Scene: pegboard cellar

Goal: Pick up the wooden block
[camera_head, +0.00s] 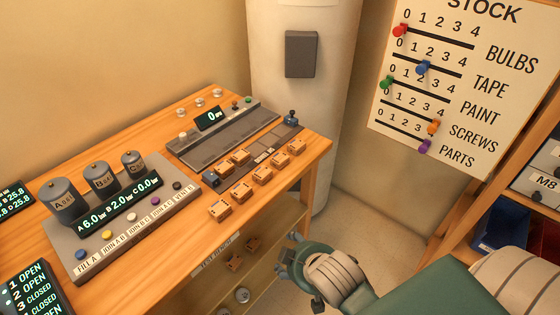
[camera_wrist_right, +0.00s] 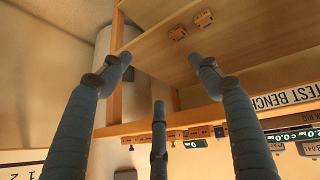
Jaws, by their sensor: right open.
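Two more wooden blocks, a nearer one (camera_head: 234,263) and a farther one (camera_head: 252,242), lie on the shelf under the bench. These two also show in the right wrist view, one (camera_wrist_right: 178,33) beside the other (camera_wrist_right: 203,17). My right gripper (camera_head: 287,255) is right of the shelf, below the bench top's edge. In the right wrist view its fingers (camera_wrist_right: 160,70) are spread and empty, apart from the blocks. My left gripper is out of view.
The wooden bench (camera_head: 150,125) carries a console with canisters (camera_head: 103,220) and a grey scale-like unit (camera_head: 225,130). Round metal items (camera_head: 242,295) lie low under the bench. A stock board (camera_head: 460,80) hangs at right above a rack with a blue bin (camera_head: 500,230).

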